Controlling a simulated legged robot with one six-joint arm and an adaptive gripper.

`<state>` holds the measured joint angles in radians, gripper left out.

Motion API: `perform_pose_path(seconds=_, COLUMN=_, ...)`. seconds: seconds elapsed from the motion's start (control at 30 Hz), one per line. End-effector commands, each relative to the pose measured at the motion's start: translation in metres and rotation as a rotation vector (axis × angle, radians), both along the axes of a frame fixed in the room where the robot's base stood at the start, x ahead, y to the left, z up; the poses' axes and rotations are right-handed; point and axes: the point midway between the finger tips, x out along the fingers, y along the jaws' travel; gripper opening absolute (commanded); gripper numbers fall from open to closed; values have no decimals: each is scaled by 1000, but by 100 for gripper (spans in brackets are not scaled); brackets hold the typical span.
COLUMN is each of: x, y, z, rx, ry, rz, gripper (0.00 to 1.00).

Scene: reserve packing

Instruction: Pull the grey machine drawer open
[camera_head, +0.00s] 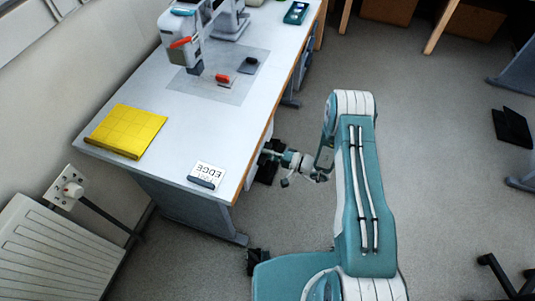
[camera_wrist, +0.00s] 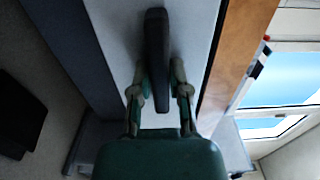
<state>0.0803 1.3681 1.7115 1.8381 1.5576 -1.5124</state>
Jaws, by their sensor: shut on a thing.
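The grey machine drawer shows in the wrist view as a pale grey front (camera_wrist: 195,30) with a dark bar handle (camera_wrist: 156,45). My gripper (camera_wrist: 157,85) has one finger on each side of this handle and is shut on it. In the head view my gripper (camera_head: 272,157) is at the right side of the workbench, below its top edge. There the drawer front (camera_head: 251,176) shows only as a pale strip under the bench edge, partly hidden by the bench top and my gripper. I cannot tell how far out the drawer is.
The workbench (camera_head: 190,135) carries a yellow grid mat (camera_head: 126,131), a white label card (camera_head: 207,176) and a grey machine (camera_head: 192,45). A radiator (camera_head: 60,255) stands at the lower left.

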Motion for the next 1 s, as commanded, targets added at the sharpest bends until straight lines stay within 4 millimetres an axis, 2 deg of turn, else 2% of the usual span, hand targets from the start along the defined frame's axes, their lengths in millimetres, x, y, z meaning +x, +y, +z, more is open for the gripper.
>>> perform_pose_path(seconds=0.17, x=-1, y=-3, z=-3, rx=-5, ry=5, rz=-1, gripper=0)
perform_pose_path(seconds=0.37, x=-8, y=-24, z=-3, rx=-7, ry=7, rz=-5, gripper=0)
perform_pose_path(seconds=0.47, x=-15, y=-42, z=-4, rx=-6, ry=9, rz=-7, gripper=0)
perform_pose_path(seconds=0.8, x=-46, y=-125, z=-4, rx=-7, ry=8, rz=-8, gripper=0)
perform_pose_path(seconds=1.0, x=-62, y=-168, z=-4, rx=-5, ry=8, rz=-6, gripper=0)
